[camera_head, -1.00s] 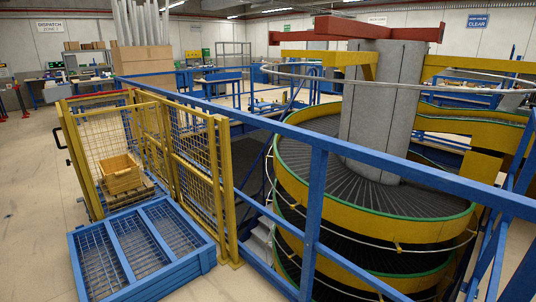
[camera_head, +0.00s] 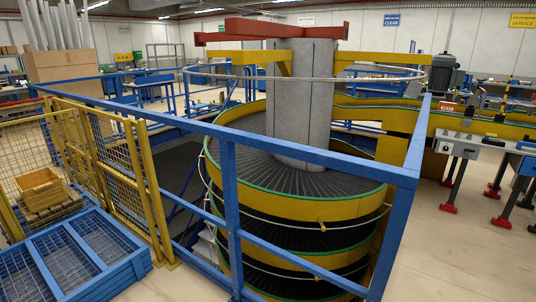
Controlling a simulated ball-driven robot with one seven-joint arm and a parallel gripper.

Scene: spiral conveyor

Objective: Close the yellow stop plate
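The spiral conveyor (camera_head: 318,211) fills the middle of the head view. It has yellow side walls, green edges and dark slats winding around a grey column (camera_head: 305,95). Several yellow parts show around it, and I cannot tell which, if any, is the stop plate. A straight roller conveyor (camera_head: 478,141) stands at the right, with a small orange sign (camera_head: 447,107) behind its left end. My gripper is not in view.
A blue railing (camera_head: 230,190) stands between me and the spiral, with a corner at the right. Yellow mesh fencing (camera_head: 110,160), a blue slatted frame (camera_head: 70,255) and a yellow crate (camera_head: 39,187) are at the left. Floor at the lower right is clear.

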